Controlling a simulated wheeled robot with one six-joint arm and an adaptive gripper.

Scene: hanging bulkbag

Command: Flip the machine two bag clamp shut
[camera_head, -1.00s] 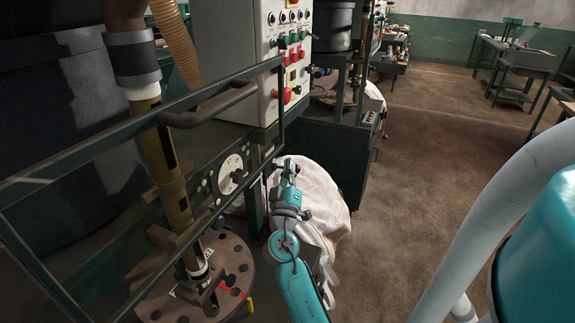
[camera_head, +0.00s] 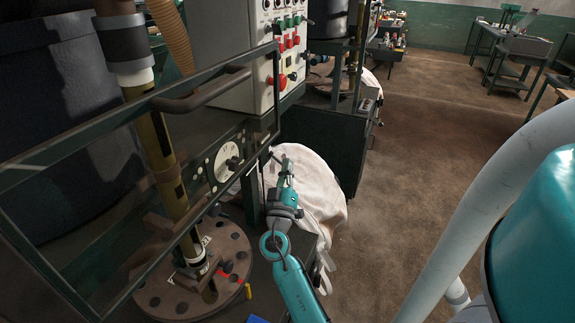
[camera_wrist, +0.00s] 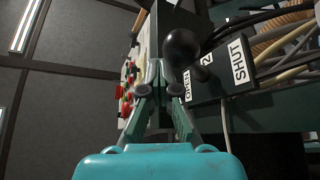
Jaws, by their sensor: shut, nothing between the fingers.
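The clamp lever's black ball knob (camera_wrist: 184,46) shows in the wrist view, in front of a dark box (camera_wrist: 215,88) labelled OPEN, 2 and SHUT. The knob is just above the OPEN label (camera_wrist: 187,86) and left of the SHUT label (camera_wrist: 238,60). My gripper (camera_wrist: 161,68) has its fingertips together and empty, just left of and below the knob. I cannot tell if they touch. In the head view, my gripper (camera_head: 286,166) is small, in front of the white bulk bag (camera_head: 320,188). The lever is hard to make out there.
A control panel (camera_head: 283,48) with several buttons hangs above left. A framed guard with a handle (camera_head: 200,90) and a round drilled plate (camera_head: 160,298) stand at left. Another machine (camera_head: 325,140) is behind the bag. The brown floor (camera_head: 430,140) at right is clear.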

